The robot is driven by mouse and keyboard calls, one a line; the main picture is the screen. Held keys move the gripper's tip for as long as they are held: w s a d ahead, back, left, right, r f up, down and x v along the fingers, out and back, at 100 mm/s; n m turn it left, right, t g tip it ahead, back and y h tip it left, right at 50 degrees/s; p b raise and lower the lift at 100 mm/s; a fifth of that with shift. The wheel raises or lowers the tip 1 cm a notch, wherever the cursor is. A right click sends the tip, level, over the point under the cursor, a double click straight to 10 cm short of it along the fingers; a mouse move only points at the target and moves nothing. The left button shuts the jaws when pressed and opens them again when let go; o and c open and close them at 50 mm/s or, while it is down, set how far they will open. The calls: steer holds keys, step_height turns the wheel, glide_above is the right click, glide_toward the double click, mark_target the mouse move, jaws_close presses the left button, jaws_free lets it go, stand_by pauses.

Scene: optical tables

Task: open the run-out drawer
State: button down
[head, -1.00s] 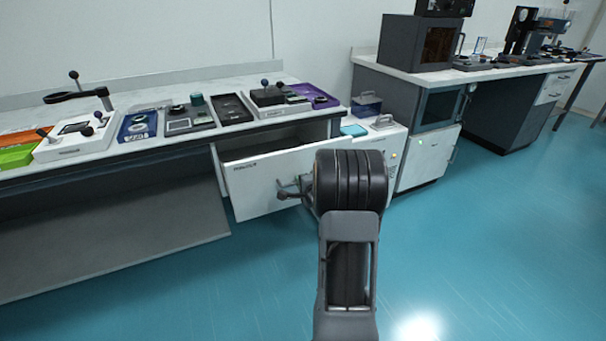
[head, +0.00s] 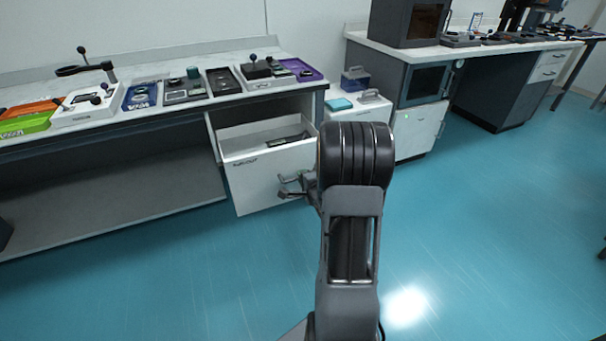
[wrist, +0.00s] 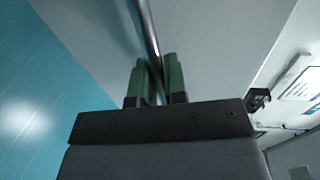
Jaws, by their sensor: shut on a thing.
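The run-out drawer (head: 262,180) is a white-fronted drawer under the left table. It is pulled out, and its inside shows from above with a dark flat item (head: 288,138) lying in it. My gripper (head: 292,187) is at the drawer front, partly hidden by my arm in the head view. In the wrist view, the green-padded fingers of my gripper (wrist: 155,82) are closed around the drawer's metal bar handle (wrist: 148,30). The white drawer front (wrist: 215,45) fills much of the space behind them.
The table top (head: 165,108) carries several trays and devices. A white cabinet (head: 358,108) with a blue box on top stands right of the drawer. A second bench (head: 400,45) is further right. The blue floor (head: 480,220) on the right is clear.

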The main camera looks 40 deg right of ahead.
steer(key=shift+s, duration=0.15)
steer(key=c, duration=1.2)
jaws_free()
steer(key=p+v, duration=0.2)
steer(key=v, duration=0.5)
steer(key=shift+s, duration=0.15)
steer(key=shift+a, duration=0.1)
